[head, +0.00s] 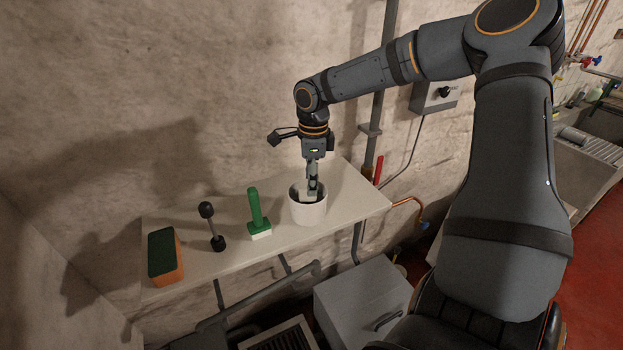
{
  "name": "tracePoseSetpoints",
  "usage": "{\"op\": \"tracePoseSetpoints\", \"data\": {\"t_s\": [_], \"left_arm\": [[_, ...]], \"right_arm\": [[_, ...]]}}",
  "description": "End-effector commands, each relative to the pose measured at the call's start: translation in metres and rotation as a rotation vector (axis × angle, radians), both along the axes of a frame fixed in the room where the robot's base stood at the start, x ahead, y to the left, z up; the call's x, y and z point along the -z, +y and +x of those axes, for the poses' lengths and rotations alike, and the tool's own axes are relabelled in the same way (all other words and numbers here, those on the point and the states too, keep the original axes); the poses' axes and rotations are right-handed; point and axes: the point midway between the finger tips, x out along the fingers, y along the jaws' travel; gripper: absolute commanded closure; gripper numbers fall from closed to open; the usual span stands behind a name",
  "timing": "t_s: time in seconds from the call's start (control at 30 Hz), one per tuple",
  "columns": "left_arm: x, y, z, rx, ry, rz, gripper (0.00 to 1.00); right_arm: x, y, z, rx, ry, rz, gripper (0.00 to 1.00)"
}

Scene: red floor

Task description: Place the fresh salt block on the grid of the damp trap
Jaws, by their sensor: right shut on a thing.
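My right gripper (314,183) points straight down over a white round tub (309,213) on the shelf, with its fingertips at the mouth of the tub. It is shut on a small pale block (308,196), which looks like the salt block and sits partly inside the rim. The tub appears to be the damp trap. Its grid is hidden by the block, the fingers and the wall, so I cannot tell whether the block touches it. My left gripper is not in view.
A grey box (362,297) stands below. A vertical pipe (378,105) runs behind the shelf.

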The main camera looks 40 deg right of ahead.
Motion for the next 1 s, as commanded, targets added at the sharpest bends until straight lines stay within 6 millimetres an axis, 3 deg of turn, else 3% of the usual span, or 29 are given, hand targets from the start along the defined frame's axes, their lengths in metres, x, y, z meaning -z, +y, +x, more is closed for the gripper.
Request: {"op": "tracePoseSetpoints", "data": {"t_s": [0.4, 0.43, 0.6, 1.0], "left_arm": [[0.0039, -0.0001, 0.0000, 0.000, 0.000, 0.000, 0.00], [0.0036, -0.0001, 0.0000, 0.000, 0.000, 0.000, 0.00], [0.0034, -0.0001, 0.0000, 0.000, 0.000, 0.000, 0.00], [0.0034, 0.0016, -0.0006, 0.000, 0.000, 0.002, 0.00]], "right_arm": [[0.0092, 0.0000, -0.0002, 0.000, 0.001, 0.001, 0.97], [0.0088, -0.0001, -0.0002, 0.000, 0.000, 0.000, 0.55], [0.0086, 0.0000, -0.0001, 0.000, 0.001, 0.001, 0.32], [0.0003, -0.0003, 0.0005, 0.000, -0.002, -0.001, 0.31]]}}
